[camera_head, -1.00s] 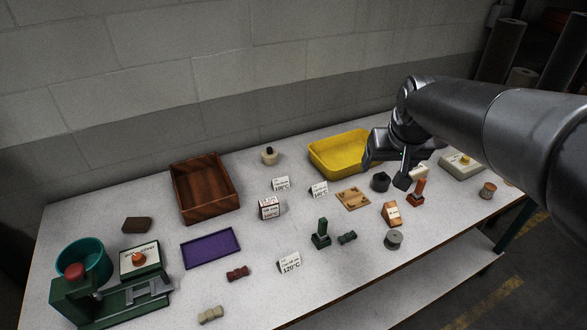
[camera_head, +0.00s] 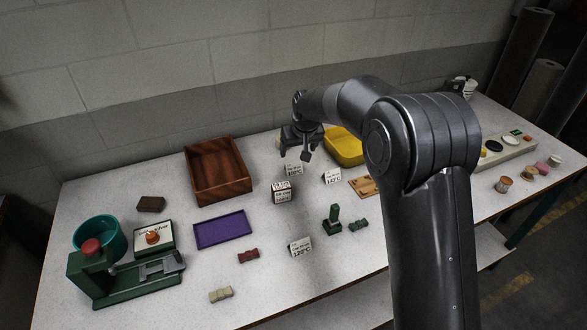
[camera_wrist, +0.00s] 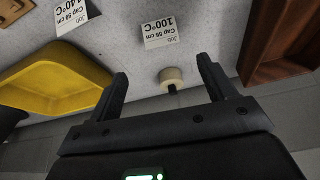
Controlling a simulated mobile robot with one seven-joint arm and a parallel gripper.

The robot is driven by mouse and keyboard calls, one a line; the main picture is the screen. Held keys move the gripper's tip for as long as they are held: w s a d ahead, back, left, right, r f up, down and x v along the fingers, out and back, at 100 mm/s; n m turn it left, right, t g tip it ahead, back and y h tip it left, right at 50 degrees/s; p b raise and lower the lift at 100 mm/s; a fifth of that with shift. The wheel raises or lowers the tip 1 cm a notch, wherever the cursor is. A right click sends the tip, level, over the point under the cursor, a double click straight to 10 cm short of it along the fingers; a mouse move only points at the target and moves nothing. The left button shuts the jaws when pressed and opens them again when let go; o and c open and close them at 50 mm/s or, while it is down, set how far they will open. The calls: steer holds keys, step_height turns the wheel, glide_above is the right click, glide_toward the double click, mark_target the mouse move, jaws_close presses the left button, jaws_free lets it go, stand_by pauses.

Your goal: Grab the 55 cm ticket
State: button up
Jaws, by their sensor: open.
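My gripper (camera_head: 303,152) is open and empty above the table, left of the yellow tray. In the wrist view its two fingers (camera_wrist: 162,72) are spread, with the ticket beyond their tips and apart from them. A second ticket, 140°C (camera_head: 332,177), stands to the right; its cap size is hard to read (camera_wrist: 75,14). A 120°C ticket (camera_head: 300,246) stands nearer the front.
A cream round piece with a dark peg (camera_wrist: 171,75) lies between the finger lines. A wooden box (camera_head: 241,187) is left of the ticket, the yellow tray (camera_head: 345,150) right. A purple tray (camera_head: 222,230) lies further left.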

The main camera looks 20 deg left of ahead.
mark_target(295, 163)
steer(key=x, duration=0.4)
steer(key=shift+w+f, duration=0.1)
steer(key=shift+f, duration=0.2)
steer(key=shift+a+x, duration=0.15)
steer(key=shift+x, duration=1.2)
steer(key=shift+a+x, duration=0.15)
steer(key=shift+x, duration=1.2)
steer(key=shift+r, duration=0.1)
steer(key=shift+c, duration=0.2)
steer(key=c, duration=1)
